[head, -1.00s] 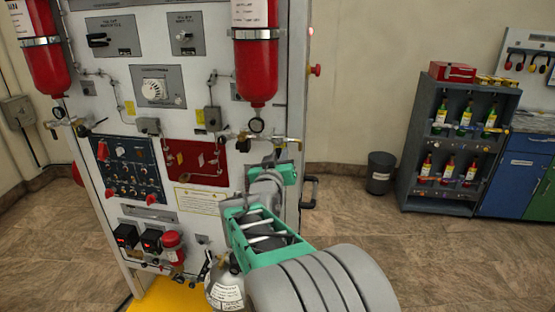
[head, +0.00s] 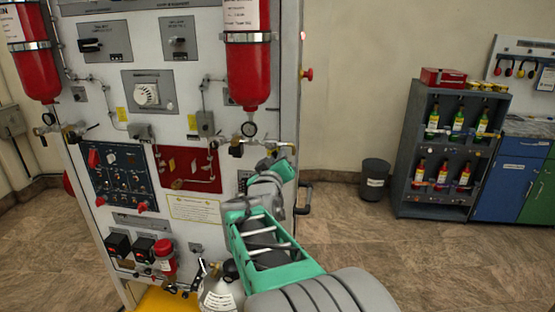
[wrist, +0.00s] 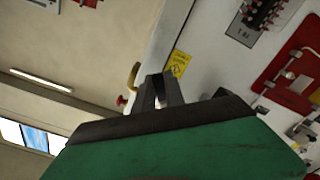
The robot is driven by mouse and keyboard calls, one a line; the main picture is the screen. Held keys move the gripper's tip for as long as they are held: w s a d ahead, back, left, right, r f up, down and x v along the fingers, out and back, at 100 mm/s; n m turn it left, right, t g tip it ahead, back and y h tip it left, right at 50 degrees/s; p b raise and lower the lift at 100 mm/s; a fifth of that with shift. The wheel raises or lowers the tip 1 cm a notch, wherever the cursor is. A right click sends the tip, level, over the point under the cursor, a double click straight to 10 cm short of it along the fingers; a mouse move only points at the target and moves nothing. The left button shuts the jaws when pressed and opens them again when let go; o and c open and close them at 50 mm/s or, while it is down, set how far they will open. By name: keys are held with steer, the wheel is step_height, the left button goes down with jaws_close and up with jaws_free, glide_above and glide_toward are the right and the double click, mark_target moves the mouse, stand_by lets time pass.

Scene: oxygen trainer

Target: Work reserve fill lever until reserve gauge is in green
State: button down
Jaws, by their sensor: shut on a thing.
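My gripper (wrist: 160,92) shows in the wrist view as two dark fingers close together in front of the white panel (wrist: 206,60). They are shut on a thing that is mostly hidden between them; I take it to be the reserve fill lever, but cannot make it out. A round gauge (head: 249,129) sits under the right red cylinder (head: 247,62), above brass fittings (head: 262,145). Another gauge (head: 48,118) is under the left red cylinder (head: 32,60). I cannot read either needle.
A black handle (head: 305,198) and a red knob (head: 307,74) stick out from the panel's right side. A grey cylinder (head: 222,292) stands at the panel's foot. A bin (head: 375,180) and a bottle shelf (head: 405,185) stand at right, with open floor before them.

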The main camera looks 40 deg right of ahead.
steer(key=c, duration=1.4)
jaws_free()
steer(key=shift+a, duration=0.1)
steer(key=b+v, duration=0.2)
steer(key=v, duration=0.5)
steer(key=shift+s+a, duration=0.3)
